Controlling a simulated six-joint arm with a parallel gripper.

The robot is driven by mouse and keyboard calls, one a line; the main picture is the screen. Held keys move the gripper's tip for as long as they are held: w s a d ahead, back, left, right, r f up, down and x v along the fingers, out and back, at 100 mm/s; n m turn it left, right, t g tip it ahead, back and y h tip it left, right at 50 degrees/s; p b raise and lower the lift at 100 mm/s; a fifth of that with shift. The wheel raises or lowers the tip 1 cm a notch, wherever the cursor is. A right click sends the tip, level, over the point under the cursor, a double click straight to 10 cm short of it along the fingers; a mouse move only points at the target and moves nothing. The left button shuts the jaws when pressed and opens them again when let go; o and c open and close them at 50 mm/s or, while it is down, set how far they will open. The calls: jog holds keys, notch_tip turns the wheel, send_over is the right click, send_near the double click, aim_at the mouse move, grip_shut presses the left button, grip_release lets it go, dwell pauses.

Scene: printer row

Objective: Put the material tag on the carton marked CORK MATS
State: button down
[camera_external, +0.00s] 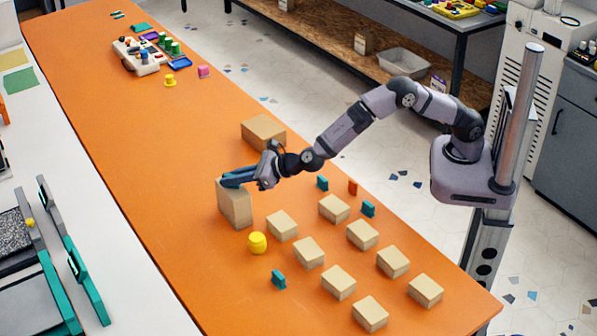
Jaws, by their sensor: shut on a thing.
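My gripper (236,178) points left at the top of a tall brown carton (235,208). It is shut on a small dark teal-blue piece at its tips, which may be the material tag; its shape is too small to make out. The piece is at the carton's top edge; I cannot tell whether they touch. A wider brown carton (264,131) lies behind it. Several small tan boxes (309,253) stand in rows at the front right. No writing, including CORK MATS, can be read on any carton.
A pale tray (140,57) with coloured pieces is at the far end. The middle-left of the table is clear.

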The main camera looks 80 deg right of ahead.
jog(key=shift+f, duration=0.15)
jog(key=c, duration=1.8)
grip_release()
jog(key=shift+r, duration=0.3)
jog(key=shift+s, duration=0.25)
jog(key=b+v, duration=0.3)
jog(key=v, duration=0.8)
jog(key=shift+s, duration=0.2)
jog(key=shift+r, duration=0.15)
